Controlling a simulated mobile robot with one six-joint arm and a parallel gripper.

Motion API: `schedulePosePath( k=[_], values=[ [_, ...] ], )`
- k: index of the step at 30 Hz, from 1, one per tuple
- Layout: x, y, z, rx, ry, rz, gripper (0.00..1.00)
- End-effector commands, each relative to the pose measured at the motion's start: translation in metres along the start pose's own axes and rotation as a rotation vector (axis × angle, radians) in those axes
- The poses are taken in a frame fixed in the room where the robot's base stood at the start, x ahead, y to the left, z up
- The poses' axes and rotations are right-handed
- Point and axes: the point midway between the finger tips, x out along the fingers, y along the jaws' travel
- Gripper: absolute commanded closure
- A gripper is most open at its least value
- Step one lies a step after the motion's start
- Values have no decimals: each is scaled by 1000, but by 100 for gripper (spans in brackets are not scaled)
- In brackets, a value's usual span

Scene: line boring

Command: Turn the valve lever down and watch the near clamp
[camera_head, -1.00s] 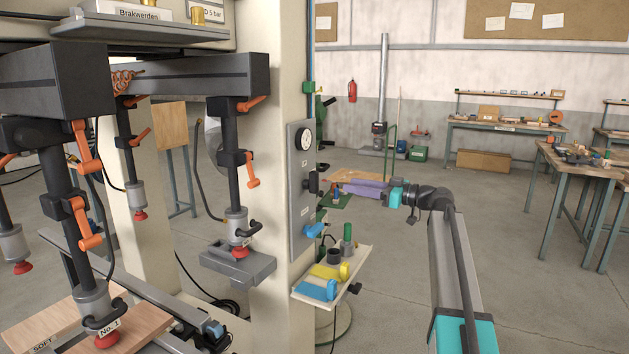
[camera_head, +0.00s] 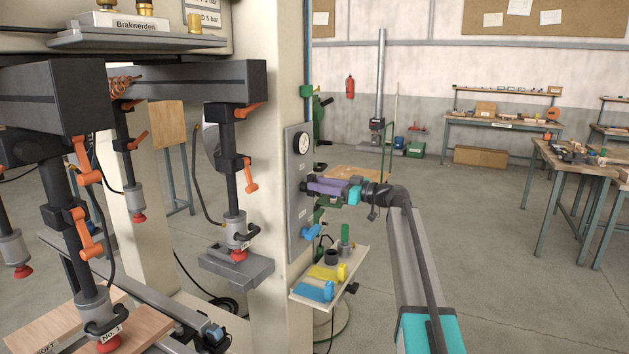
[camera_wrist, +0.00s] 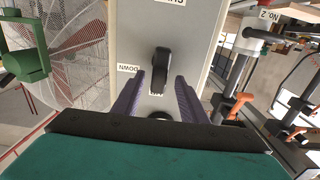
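The black valve lever (camera_wrist: 160,65) sits on the grey panel (camera_head: 296,220), by a "DOWN" label (camera_wrist: 128,68). My gripper (camera_head: 312,187) is at the panel's right side; its purple fingers point at the panel. In the wrist view the fingers (camera_wrist: 160,77) are apart, one on each side of the lever, with gaps showing. The near clamp (camera_head: 91,285), labelled No. 1, stands at the lower left with a red pad above or on a wooden board (camera_head: 130,325); I cannot tell if they touch.
A gauge (camera_head: 303,143) sits above on the panel and a blue handle (camera_head: 311,231) below. A small shelf (camera_head: 340,270) with yellow and blue pieces juts out under my gripper. Another clamp (camera_head: 233,190) stands left of the panel. Open floor lies to the right.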

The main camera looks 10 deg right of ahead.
Motion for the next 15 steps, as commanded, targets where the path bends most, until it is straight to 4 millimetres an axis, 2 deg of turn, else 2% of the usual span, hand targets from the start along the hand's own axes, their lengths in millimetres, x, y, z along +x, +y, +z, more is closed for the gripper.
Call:
schedulePosePath(
  k=[6, 15],
  values=[
    [25, 0, -2, 0, 0, -1, 61],
    [33, -1, 0, 0, 0, -1, 61]
  ],
)
